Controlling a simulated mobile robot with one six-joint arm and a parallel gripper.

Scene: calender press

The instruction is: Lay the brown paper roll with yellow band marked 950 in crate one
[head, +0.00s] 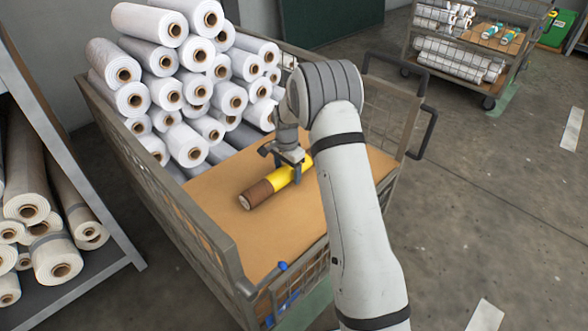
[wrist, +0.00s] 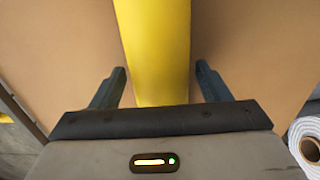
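The brown paper roll (head: 256,194) with a yellow band (head: 279,179) lies on the tan board of the wire-sided cart (head: 222,243). In the wrist view, the yellow band (wrist: 156,35) fills the middle. My gripper (head: 287,168) is over the banded part of the roll. In the wrist view, my gripper's (wrist: 160,70) fingers stand apart on either side of the band, with a small gap at each side. It is open and not holding the roll. The 950 mark is not readable. I cannot tell which container is crate one.
White rolls (head: 190,85) are stacked on the cart's far left part. A rack of pale rolls (head: 46,255) stands at the left edge. A second wire cart (head: 462,62) and a green box (head: 558,28) are at the back right. The floor at right is clear.

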